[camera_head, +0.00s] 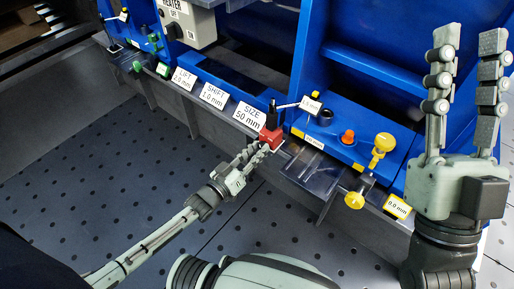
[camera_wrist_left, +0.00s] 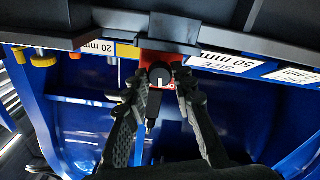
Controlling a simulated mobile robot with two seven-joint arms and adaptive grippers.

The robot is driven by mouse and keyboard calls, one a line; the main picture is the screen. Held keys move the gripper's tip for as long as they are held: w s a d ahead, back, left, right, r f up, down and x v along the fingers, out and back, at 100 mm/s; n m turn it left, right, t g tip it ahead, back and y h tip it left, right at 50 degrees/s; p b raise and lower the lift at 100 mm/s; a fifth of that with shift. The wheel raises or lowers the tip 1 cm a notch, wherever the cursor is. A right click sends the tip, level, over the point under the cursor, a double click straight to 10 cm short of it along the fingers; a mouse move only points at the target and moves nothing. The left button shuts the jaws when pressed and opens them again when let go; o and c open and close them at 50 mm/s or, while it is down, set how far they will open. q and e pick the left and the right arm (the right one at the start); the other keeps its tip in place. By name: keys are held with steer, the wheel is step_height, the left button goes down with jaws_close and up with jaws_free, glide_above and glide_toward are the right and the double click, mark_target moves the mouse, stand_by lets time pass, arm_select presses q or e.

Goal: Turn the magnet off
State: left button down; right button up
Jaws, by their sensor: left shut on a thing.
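A small red switch box (camera_head: 271,137) with a black knob sits on the front rail of the blue machine. In the left wrist view the red box (camera_wrist_left: 168,58) carries a round black knob (camera_wrist_left: 160,77) with a white mark. My left gripper (camera_head: 262,149) is at the red box, its fingers on either side of the knob. In the wrist view the left gripper (camera_wrist_left: 162,90) is shut on the knob. Lettering on the box is mostly hidden by the fingers. My right gripper (camera_head: 465,85) is raised at the right, fingers apart and empty.
White labels, including SIZE 50 mm (camera_head: 251,116) and SHIFT (camera_head: 214,95), line the rail left of the box. Yellow knobs (camera_head: 383,143) and an orange button (camera_head: 347,136) are to its right. A grey heater box (camera_head: 187,22) is at the top. Dark perforated floor lies in front.

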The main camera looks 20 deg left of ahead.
arm_select(q)
steer(key=shift+m+p, duration=0.6)
steer(key=shift+m, duration=4.4)
arm_select(e)
steer(key=shift+w+a+f+g, duration=0.3)
steer(key=shift+w+f+g, duration=0.2)
steer(key=shift+w+g, duration=0.1)
steer(key=shift+w+a+f+g, duration=0.3)
steer(key=shift+w+f+g, duration=0.2)
steer(key=shift+g, duration=0.1)
steer(key=shift+s+f, duration=0.1)
arm_select(q)
steer(key=c, duration=1.3)
jaws_free()
steer(key=shift+o, duration=0.2)
